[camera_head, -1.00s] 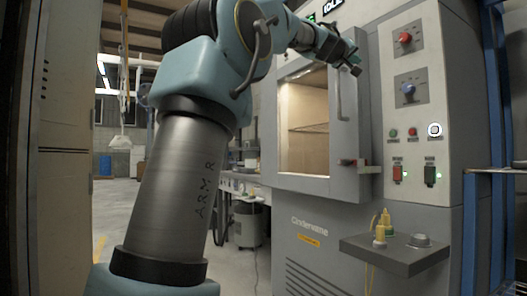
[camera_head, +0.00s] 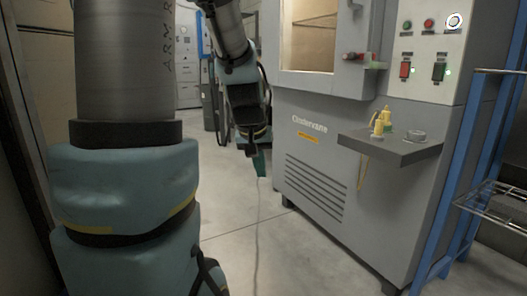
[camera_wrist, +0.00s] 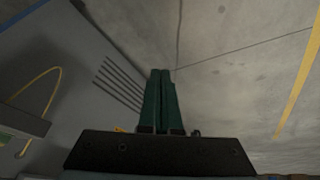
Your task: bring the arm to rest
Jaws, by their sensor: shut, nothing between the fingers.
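My arm hangs folded on the left side of the head view, with its end pointing down. My gripper (camera_head: 259,163) is low in front of the grey cabinet, over the floor, and apart from the cabinet. In the wrist view its two green fingers (camera_wrist: 161,74) lie together, shut and empty. They point toward the bare floor, with the cabinet's vented side to their left.
The grey cabinet (camera_head: 315,118) has an open lit chamber above and a small shelf (camera_head: 390,147) jutting out with yellow bottles (camera_head: 380,122) on it. A blue rack (camera_head: 462,180) stands at the right. Concrete floor (camera_head: 300,255) is clear in front.

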